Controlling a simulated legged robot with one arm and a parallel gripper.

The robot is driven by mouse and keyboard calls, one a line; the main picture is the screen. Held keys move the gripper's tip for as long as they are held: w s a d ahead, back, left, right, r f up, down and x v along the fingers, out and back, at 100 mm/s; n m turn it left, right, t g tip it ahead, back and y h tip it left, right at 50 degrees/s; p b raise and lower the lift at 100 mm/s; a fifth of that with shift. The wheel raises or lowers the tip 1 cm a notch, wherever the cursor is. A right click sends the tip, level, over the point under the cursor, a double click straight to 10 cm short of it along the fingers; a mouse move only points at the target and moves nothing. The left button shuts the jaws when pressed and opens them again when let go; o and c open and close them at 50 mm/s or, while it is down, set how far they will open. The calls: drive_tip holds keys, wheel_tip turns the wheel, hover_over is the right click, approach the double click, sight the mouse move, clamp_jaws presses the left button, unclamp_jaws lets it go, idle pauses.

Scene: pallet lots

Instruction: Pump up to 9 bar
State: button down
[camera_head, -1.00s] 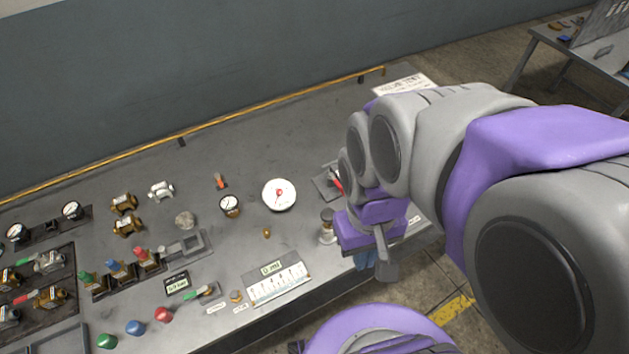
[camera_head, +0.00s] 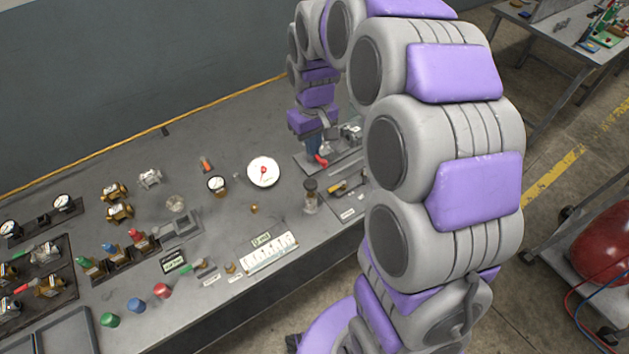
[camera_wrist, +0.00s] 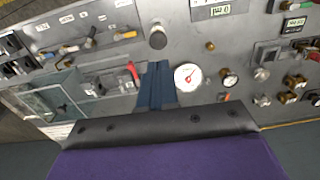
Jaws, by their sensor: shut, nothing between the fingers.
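A white round gauge (camera_head: 263,172) with a red needle lies on the grey bench; it also shows in the wrist view (camera_wrist: 188,77), just right of my fingers. Its figures are too small to read. My gripper (camera_head: 314,147) hangs over the back right of the bench, its blue fingers shut and empty. In the wrist view the fingers (camera_wrist: 155,85) point down toward the bench. A cylinder with a dark top (camera_head: 310,196) stands nearer the front edge.
Several brass valves (camera_head: 120,212), small gauges (camera_head: 217,184) and coloured knobs (camera_head: 162,290) fill the left of the bench. A white scale card (camera_head: 270,252) lies near the front edge. A red tank (camera_head: 604,243) on a cart stands at the right.

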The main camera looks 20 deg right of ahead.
sight(311, 183)
drive_tip(key=shift+w+d+f, duration=0.1)
drive_tip(key=shift+w+f, duration=0.25)
drive_tip(key=shift+w, duration=0.2)
drive_tip(key=shift+w+d+f, duration=0.1)
drive_tip(key=shift+w+f, duration=0.2)
drive_tip(key=shift+w, duration=0.2)
wheel_tip(311, 183, down, 14)
drive_tip(key=shift+a+b, duration=0.1)
drive_tip(key=shift+b, duration=0.85)
